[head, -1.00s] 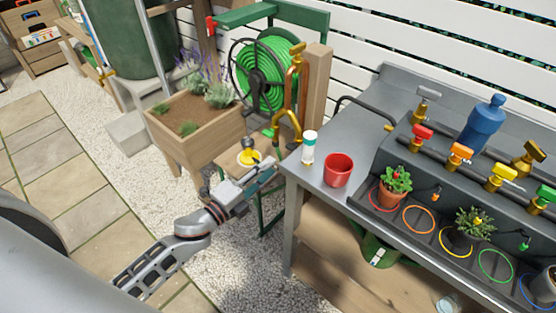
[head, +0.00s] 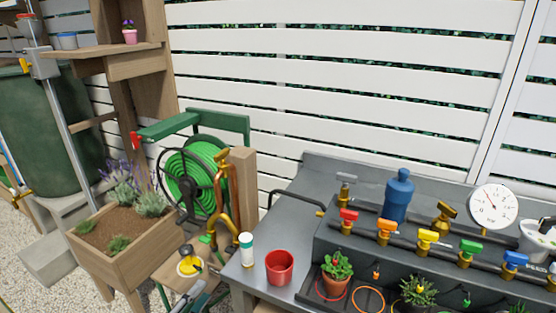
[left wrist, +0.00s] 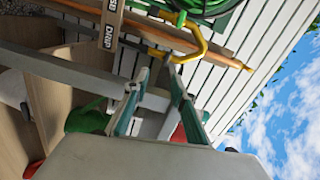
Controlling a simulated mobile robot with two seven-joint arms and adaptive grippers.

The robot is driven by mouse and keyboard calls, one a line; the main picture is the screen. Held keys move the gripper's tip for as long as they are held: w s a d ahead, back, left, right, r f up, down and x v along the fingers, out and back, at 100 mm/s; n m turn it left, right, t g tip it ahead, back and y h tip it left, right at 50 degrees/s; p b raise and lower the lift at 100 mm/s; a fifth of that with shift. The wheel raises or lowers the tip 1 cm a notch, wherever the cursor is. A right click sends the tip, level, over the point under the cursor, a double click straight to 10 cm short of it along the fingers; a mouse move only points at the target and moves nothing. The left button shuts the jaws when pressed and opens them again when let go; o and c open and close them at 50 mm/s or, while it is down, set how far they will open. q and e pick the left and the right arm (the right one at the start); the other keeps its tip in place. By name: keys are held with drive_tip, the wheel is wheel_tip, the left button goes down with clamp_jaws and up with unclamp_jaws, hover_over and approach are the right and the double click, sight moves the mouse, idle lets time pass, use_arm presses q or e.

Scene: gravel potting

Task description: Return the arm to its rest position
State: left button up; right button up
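My left gripper (head: 188,298) shows at the bottom edge of the head view, in front of the small wooden stand and left of the bench; most of its arm is out of frame. In the left wrist view my left gripper (left wrist: 157,80) has its two teal-edged fingers apart, with nothing held between them. My right gripper is in neither view.
The grey bench (head: 262,245) carries a red cup (head: 279,267), a white bottle (head: 246,250), a blue bottle (head: 398,195) and several coloured valves. A green hose reel (head: 195,180) and a wooden planter (head: 140,258) stand left of it.

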use_arm(q)
drive_tip(key=s+d+f+n+g+y+p, duration=0.1)
drive_tip(key=s+d+f+n+g+p, duration=0.1)
drive_tip(key=s+f+n, duration=0.4)
drive_tip(key=s+d+f+n+g+y+p, duration=0.1)
drive_tip(key=s+f+n+g, duration=0.3)
drive_tip(key=s+n, duration=0.6)
drive_tip(key=s+d+f+p, duration=0.1)
drive_tip(key=s+f, duration=0.1)
drive_tip(key=s, duration=0.1)
drive_tip(key=shift+f+y, duration=0.4)
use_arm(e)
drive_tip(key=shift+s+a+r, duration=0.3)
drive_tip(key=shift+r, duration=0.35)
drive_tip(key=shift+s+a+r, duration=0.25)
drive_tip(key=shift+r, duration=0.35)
use_arm(q)
drive_tip(key=shift+r, duration=0.1)
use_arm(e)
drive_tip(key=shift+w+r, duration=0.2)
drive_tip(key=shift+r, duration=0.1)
